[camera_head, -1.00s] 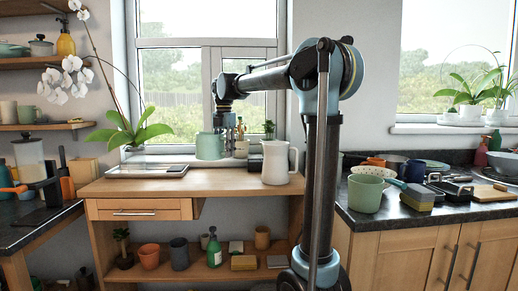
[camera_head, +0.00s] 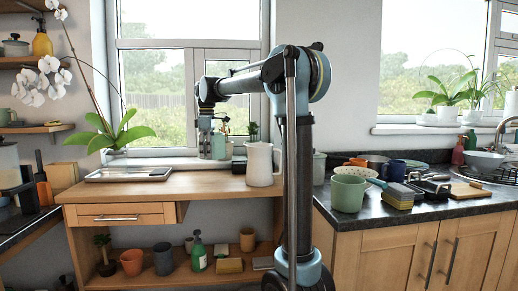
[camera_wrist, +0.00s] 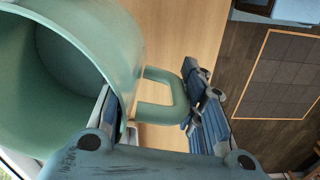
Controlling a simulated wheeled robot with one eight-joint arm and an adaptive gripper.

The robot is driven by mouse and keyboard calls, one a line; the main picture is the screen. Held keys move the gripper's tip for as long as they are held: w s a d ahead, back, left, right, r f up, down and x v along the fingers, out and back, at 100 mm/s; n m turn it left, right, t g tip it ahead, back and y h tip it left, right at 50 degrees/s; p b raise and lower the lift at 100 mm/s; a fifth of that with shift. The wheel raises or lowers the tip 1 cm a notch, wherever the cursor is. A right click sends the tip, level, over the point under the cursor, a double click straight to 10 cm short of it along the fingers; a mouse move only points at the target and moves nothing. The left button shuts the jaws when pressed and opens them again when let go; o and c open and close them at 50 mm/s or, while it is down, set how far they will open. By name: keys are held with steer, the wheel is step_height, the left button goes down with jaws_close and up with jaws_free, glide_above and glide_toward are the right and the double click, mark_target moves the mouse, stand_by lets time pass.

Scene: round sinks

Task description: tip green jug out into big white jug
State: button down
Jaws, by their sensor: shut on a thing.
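The green jug (camera_head: 218,147) is held above the wooden table, to the left of the big white jug in the head view. It looks roughly upright there, and my gripper (camera_head: 206,150) hides part of it. In the wrist view the green jug (camera_wrist: 115,50) fills the upper left, with its open mouth to the left. My gripper (camera_wrist: 160,120) is shut on its handle. The jug's contents cannot be made out. The big white jug (camera_head: 259,165) stands upright on the table, its handle to the right, apart from the green jug.
A tray (camera_head: 130,174) lies on the left of the wooden table (camera_head: 215,187). Pots and a green bottle (camera_head: 198,256) sit on the shelf below. The right counter holds a pale green cup (camera_head: 348,194), sponges and dishes. The table front is clear.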

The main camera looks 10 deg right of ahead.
steer(key=m, duration=0.2)
steer(key=w+m, duration=0.1)
steer(key=m, duration=0.2)
steer(key=shift+w+f, duration=0.1)
steer(key=shift+w, duration=0.1)
steer(key=m, duration=0.2)
steer(key=w+m, duration=0.1)
steer(key=m, duration=0.1)
steer(key=shift+w+a+m, duration=0.1)
steer(key=shift+m, duration=0.3)
steer(key=m, duration=0.2)
steer(key=w+m, duration=0.1)
steer(key=m, duration=0.1)
steer(key=shift+f, duration=0.15)
steer(key=m, duration=0.2)
steer(key=w+m, duration=0.1)
steer(key=m, duration=0.2)
steer(key=shift+w+f, duration=0.15)
steer(key=shift+w, duration=0.05)
steer(key=s+d+r+t+y, duration=0.1)
steer(key=d+r+y, duration=0.2)
steer(key=r, duration=0.5)
steer(key=s+d+r+t+y, duration=0.1)
steer(key=d+r+y, duration=0.2)
steer(key=r, duration=0.6)
steer(key=shift+t+y, duration=0.3)
steer(key=shift+y, duration=1.1)
